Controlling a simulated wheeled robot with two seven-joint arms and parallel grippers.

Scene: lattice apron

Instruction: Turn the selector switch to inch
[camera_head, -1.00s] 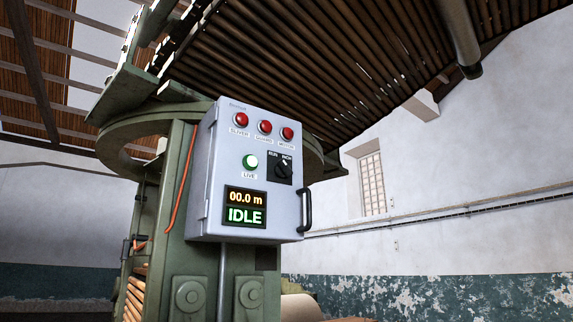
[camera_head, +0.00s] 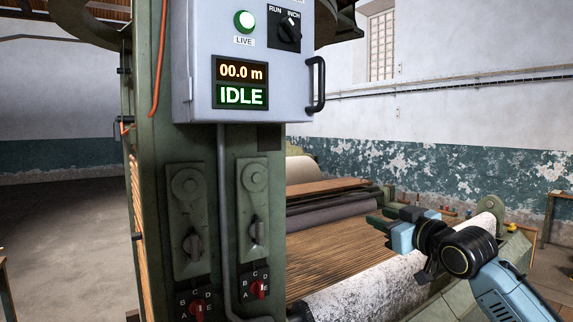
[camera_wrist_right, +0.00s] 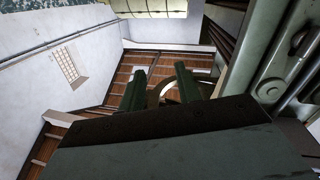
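The selector switch (camera_head: 289,31) is a black plate with a black knob, at the top right of the grey control box (camera_head: 200,75) in the head view. RUN is printed at its upper left and INCH at its upper right. The knob looks tilted; I cannot tell surely which label it points to. The green LIVE lamp is lit beside it, and the display reads 00.0 m and IDLE. My right gripper (camera_head: 376,219) is to the lower right of the box, well apart from the switch. In the wrist view its two fingers (camera_wrist_right: 160,75) stand apart with nothing between them. My left gripper is out of view.
A black handle (camera_head: 317,85) sticks out on the box's right side.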

